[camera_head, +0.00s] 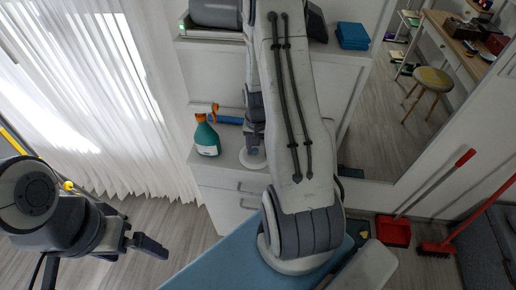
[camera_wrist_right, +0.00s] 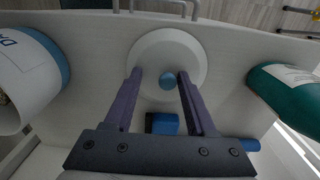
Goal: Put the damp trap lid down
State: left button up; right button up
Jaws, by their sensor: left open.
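In the head view my arm largely hides this gripper. A white tub (camera_wrist_right: 28,75) with a blue rim and printed label stands at the left of the wrist view. My left gripper (camera_head: 143,243) is open and empty over the floor, lower left.
A green spray bottle (camera_head: 207,138) with an orange head stands left of the lid. A blue roll (camera_head: 227,120) and a blue block (camera_wrist_right: 162,123) are close by. White curtains (camera_head: 90,90) hang left; a red dustpan (camera_head: 393,231) is at right.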

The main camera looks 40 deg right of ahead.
aim_at(257, 151)
jog(key=shift+r, duration=0.1)
jog(key=shift+r, duration=0.2)
notch_tip(257, 151, up, 12)
jog(key=b, duration=0.1)
dwell(0.3)
jog(key=s+a+r+n, duration=0.1)
jog(key=a+r+n, duration=0.25)
jog(key=a, duration=0.65)
jog(key=s+a+r+n, duration=0.1)
jog(key=a+r+n, duration=0.1)
jog(key=a+n, duration=0.5)
jog(key=s+a+r+n+y, duration=0.1)
jog(key=s+a+r+n, duration=0.2)
jog(key=s+a+n, duration=0.4)
jog(key=s+a, duration=0.7)
jog(key=shift+s, duration=0.15)
